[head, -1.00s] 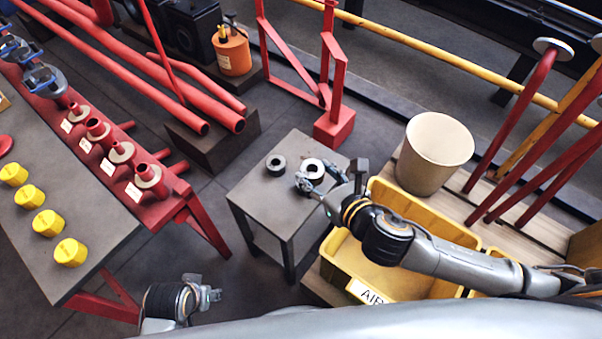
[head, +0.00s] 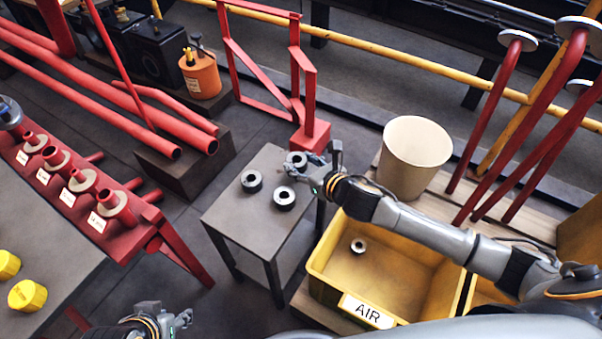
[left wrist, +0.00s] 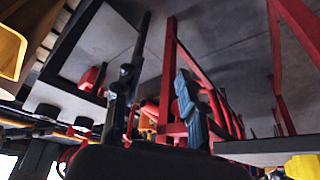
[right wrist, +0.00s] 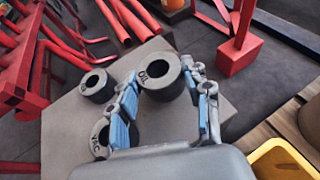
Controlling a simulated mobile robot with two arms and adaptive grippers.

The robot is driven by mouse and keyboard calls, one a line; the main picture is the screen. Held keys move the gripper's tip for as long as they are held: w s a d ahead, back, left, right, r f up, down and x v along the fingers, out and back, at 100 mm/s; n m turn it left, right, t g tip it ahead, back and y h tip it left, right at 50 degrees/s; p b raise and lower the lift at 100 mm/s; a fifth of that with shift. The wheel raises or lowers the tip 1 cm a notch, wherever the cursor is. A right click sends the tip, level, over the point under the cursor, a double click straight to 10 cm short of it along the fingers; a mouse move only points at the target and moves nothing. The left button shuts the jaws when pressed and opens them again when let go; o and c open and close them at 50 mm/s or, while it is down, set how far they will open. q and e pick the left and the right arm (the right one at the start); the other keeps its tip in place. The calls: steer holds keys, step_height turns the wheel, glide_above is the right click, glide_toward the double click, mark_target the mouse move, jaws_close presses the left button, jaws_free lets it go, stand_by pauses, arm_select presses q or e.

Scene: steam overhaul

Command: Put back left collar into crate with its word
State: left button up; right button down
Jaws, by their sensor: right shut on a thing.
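My right gripper (head: 306,166) is shut on a dark grey collar (head: 297,160) at the back of the small table (head: 238,222). In the right wrist view this collar (right wrist: 160,72) reads OIL and sits between the fingertips. Two more collars stand on the table: a left one (head: 251,181), whose lettering I cannot read surely, and a front one (head: 284,197), reading VAC in the right wrist view (right wrist: 103,138). The yellow crate (head: 322,262) marked AIR holds a small collar (head: 358,246). My left gripper (head: 180,322) is empty, its fingers apart (left wrist: 160,85).
Another yellow crate (head: 484,297) adjoins at the right, its word not visible. A cream bucket (head: 414,158) stands behind the crates. A red bench (head: 135,228) with flanged pipes is left, and a red frame (head: 310,135) stands behind the table.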

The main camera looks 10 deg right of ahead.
mark_target(301, 172)
step_height(301, 172, down, 2)
steer(key=shift+s+a+f+b, duration=0.1)
steer(key=shift+f+b, duration=0.15)
steer(key=shift+b, duration=0.35)
arm_select(q)
steer(key=w+d+r+t+h, duration=0.1)
steer(key=w+d+r+t, duration=0.1)
steer(key=w, duration=0.5)
steer(key=shift+d+r+t, duration=0.15)
steer(key=shift+r+t, duration=0.3)
steer(key=shift+t, duration=0.55)
steer(key=shift+w, duration=0.1)
arm_select(e)
steer(key=shift+f, duration=0.15)
steer(key=c, duration=0.9)
jaws_free()
steer(key=shift+f, duration=0.1)
arm_select(q)
steer(key=shift+r, duration=0.1)
